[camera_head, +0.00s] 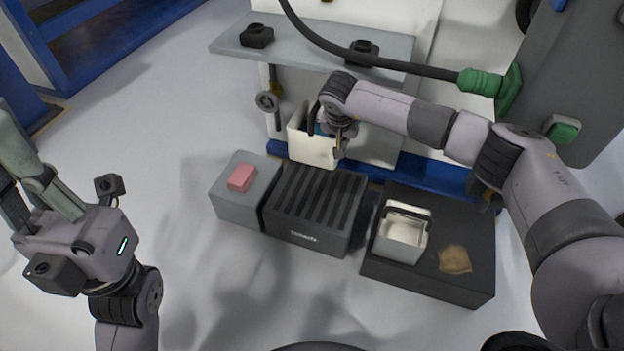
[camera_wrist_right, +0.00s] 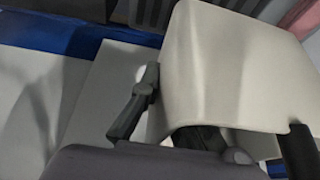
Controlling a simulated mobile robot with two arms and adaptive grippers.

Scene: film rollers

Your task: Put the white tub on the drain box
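A white tub (camera_head: 308,150) is at the machine front, just behind the black slatted drain box (camera_head: 303,239). It fills much of the right wrist view (camera_wrist_right: 235,70). My right gripper (camera_head: 336,132) is at the tub's upper right part in the head view. In the wrist view its fingers stand wide apart, one beside the tub's left edge with a small gap, one at its lower right; I cannot see firm contact. The drain box top is bare. My left gripper (camera_head: 35,175) is empty at the far left, its fingers apart and partly cut off.
A grey box with a pink block (camera_head: 241,177) stands left of the drain box. A dark platform (camera_head: 400,283) on the right holds another white container (camera_head: 399,249) and a tan cloth (camera_head: 454,259). A grey shelf (camera_head: 310,50) overhangs behind. A hose (camera_head: 400,62) crosses above.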

